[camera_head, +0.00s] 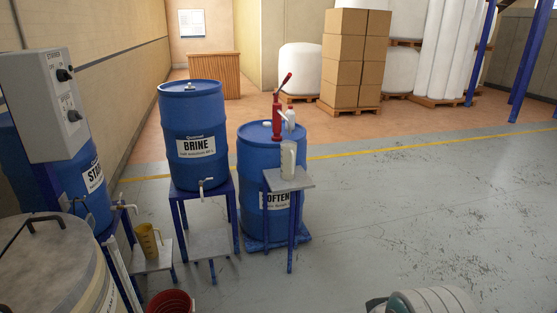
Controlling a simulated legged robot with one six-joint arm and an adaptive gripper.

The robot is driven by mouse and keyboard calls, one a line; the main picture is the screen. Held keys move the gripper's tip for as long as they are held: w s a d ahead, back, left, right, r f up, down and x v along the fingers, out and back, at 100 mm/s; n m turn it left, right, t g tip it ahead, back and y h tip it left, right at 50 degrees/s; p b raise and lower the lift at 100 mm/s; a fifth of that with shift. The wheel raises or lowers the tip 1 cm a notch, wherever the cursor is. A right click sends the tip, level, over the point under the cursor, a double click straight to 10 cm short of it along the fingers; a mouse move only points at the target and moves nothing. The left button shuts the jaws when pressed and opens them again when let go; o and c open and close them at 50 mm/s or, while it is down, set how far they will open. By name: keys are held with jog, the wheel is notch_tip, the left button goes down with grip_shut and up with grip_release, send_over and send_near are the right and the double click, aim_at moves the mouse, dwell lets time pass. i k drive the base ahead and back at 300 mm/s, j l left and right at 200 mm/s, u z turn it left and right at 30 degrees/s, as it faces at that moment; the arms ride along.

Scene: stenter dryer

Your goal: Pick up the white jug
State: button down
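A pale, whitish jug (288,161) stands upright on a small grey-topped stand (301,180) with blue legs, in front of the blue softener drum (255,160). Its handle is too small to make out clearly. The red hand pump (278,118) on that drum and a small white piece with a red top (290,117) are just above and behind the jug. My gripper is not in view. A rounded pale grey-green part at the bottom edge, right of centre, looks like part of my arm.
A blue brine drum (193,125) with a tap stands on a blue frame to the left. A yellow jug (148,242) sits on a low stand, and a red bucket (171,301) is at the bottom. The floor (420,205) to the right is clear.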

aim_at(288, 149)
jog(key=i, duration=0.1)
jog(key=k+l+u, duration=0.2)
jog(key=l+u, duration=0.2)
jog(key=i+l+u, duration=0.25)
jog(key=i+u, duration=0.15)
jog(key=i+l+u, duration=0.4)
jog(key=i+l, duration=0.45)
jog(key=i+l+u, duration=0.15)
jog(key=i+l, duration=0.65)
jog(key=l, duration=0.25)
jog(key=i+l+u, duration=0.1)
jog(key=i+l, duration=0.3)
jog(key=l, duration=0.15)
